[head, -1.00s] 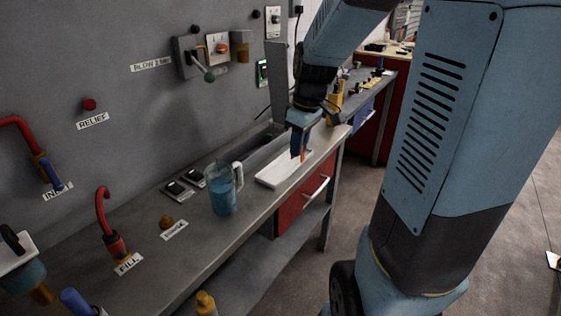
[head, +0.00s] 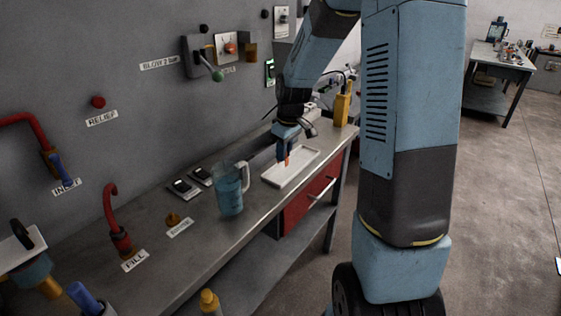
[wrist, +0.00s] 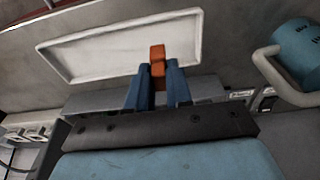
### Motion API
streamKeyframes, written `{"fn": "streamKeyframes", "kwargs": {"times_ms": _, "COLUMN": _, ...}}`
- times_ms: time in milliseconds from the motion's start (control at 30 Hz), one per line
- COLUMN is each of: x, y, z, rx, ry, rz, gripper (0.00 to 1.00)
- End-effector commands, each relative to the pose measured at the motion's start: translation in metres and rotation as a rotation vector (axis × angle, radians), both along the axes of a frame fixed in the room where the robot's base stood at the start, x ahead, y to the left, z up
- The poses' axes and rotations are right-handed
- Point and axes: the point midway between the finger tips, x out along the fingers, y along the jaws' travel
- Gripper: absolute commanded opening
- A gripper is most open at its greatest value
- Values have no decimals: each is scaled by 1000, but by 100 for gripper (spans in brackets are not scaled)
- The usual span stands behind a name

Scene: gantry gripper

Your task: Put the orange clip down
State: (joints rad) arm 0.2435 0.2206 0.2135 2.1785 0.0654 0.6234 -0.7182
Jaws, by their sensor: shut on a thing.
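The orange clip (wrist: 157,62) is held between the two blue fingers of my gripper (wrist: 157,75) in the wrist view. In the head view my gripper (head: 285,155) points down near the white tray (head: 276,178), and a small bit of the orange clip (head: 287,161) shows at the fingertips. The tray also shows in the wrist view (wrist: 95,52), shallow and bare, behind the clip. I cannot tell whether the clip touches the tray or is above it.
A clear jug with blue liquid (head: 230,198) stands left of the tray on the grey bench (head: 205,235). Two small black devices (head: 185,188) lie behind the jug. A yellow object (head: 342,106) stands at the bench's far end.

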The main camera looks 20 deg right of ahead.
Motion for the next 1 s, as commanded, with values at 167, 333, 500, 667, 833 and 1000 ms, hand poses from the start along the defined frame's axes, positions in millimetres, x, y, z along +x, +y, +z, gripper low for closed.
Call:
{"fn": "streamKeyframes", "kwargs": {"times_ms": 167, "x": 5, "y": 1, "z": -6, "rx": 0, "ry": 0, "rz": 0, "gripper": 0}}
{"fn": "streamKeyframes", "kwargs": {"times_ms": 333, "x": 6, "y": 2, "z": -26, "rx": 1, "ry": 4, "rz": 0, "gripper": 0}}
{"fn": "streamKeyframes", "kwargs": {"times_ms": 500, "x": 7, "y": 1, "z": -39, "rx": 1, "ry": 1, "rz": 0, "gripper": 0}}
{"fn": "streamKeyframes", "kwargs": {"times_ms": 667, "x": 7, "y": 1, "z": -39, "rx": 0, "ry": 0, "rz": 0, "gripper": 0}}
{"fn": "streamKeyframes", "kwargs": {"times_ms": 833, "x": 7, "y": 1, "z": -40, "rx": 0, "ry": 0, "rz": 0, "gripper": 22}}
{"fn": "streamKeyframes", "kwargs": {"times_ms": 1000, "x": 7, "y": 2, "z": -40, "rx": 0, "ry": 0, "rz": 0, "gripper": 38}}
